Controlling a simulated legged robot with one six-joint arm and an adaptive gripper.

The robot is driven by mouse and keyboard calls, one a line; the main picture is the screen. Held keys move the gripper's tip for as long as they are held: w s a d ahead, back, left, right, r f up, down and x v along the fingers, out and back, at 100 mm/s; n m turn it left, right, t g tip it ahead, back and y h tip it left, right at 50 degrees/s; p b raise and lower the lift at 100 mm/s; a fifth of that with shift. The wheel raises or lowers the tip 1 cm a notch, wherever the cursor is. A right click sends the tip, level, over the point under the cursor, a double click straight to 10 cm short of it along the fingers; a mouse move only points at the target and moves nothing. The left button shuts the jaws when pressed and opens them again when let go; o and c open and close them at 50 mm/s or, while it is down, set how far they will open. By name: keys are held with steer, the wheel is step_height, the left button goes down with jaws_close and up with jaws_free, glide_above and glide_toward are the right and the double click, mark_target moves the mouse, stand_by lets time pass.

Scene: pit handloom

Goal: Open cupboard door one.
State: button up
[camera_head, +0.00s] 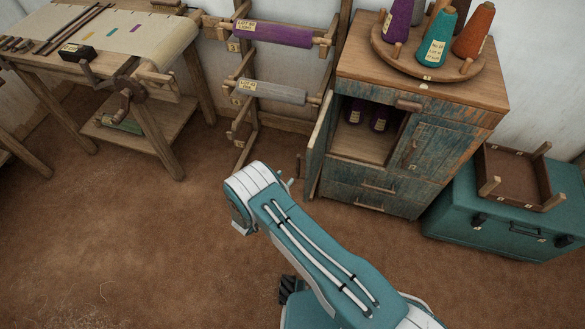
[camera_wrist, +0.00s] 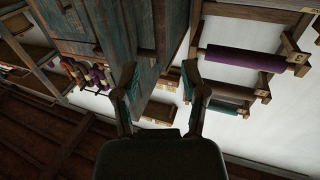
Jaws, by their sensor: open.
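The cupboard (camera_head: 345,188) has blue worn paint and a wooden top. Its left door (camera_head: 318,150) stands swung outward, seen nearly edge-on, with a small brown handle on its outer side. I take it as door one; no number is readable. Purple cones (camera_head: 366,113) show inside the opening. The right door (camera_head: 425,146) is shut. My gripper (camera_wrist: 160,72) is open, its two fingers spread in the wrist view, which looks upside down. A worn wooden panel shows beyond and between them. Contact cannot be told. In the head view my arm mostly hides the gripper, just left of the door.
A turntable (camera_head: 400,58) of thread cones is on the cupboard top. A teal chest (camera_head: 500,225) with a wooden tray is at right. A rack with a purple roll (camera_head: 272,34) and a grey roll is behind left. A work table (camera_head: 150,60) is at left. The front floor is clear.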

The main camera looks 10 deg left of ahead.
steer(key=shift+v, duration=1.65)
